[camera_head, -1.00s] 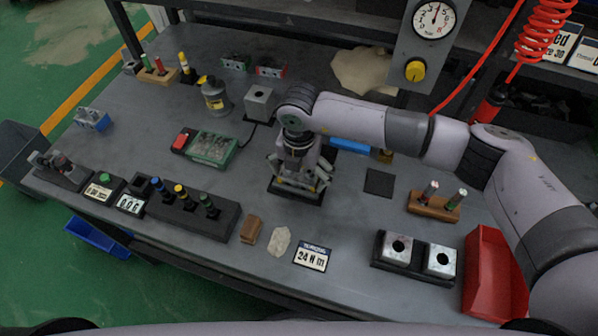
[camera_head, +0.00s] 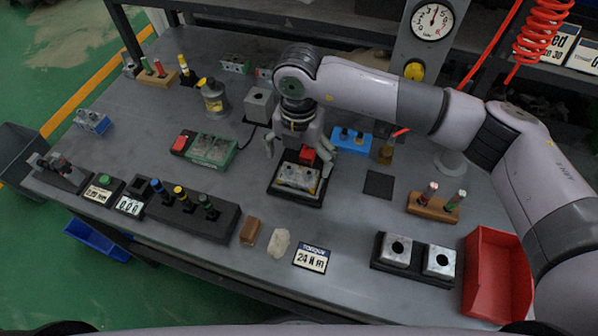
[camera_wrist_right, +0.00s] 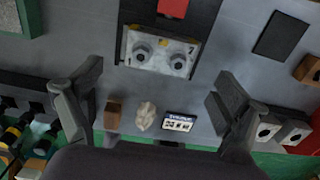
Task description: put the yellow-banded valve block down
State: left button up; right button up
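A pale metal valve block (camera_head: 297,177) with yellowish marks near its ends lies in a black tray (camera_head: 283,193) in the middle of the bench. The block also shows in the right wrist view (camera_wrist_right: 158,54), with two round ports facing up. My right gripper (camera_head: 298,160) is open above and just behind the block, its fingers spread wide and apart from it. The wrist view shows both fingers (camera_wrist_right: 156,100) with nothing between them. My left gripper is not in view.
A red part (camera_head: 307,156) sits at the tray's back. A blue holder (camera_head: 351,141) stands right of it, and a dark square pad (camera_head: 379,184) beyond. A brown block (camera_head: 250,231) and a label plate (camera_head: 312,257) lie in front. A red bin (camera_head: 497,275) is at right.

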aim_at(299, 175)
notch_tip(299, 175, up, 6)
jog(key=shift+f+b, duration=0.15)
jog(key=shift+b, duration=0.25)
dwell(0.3)
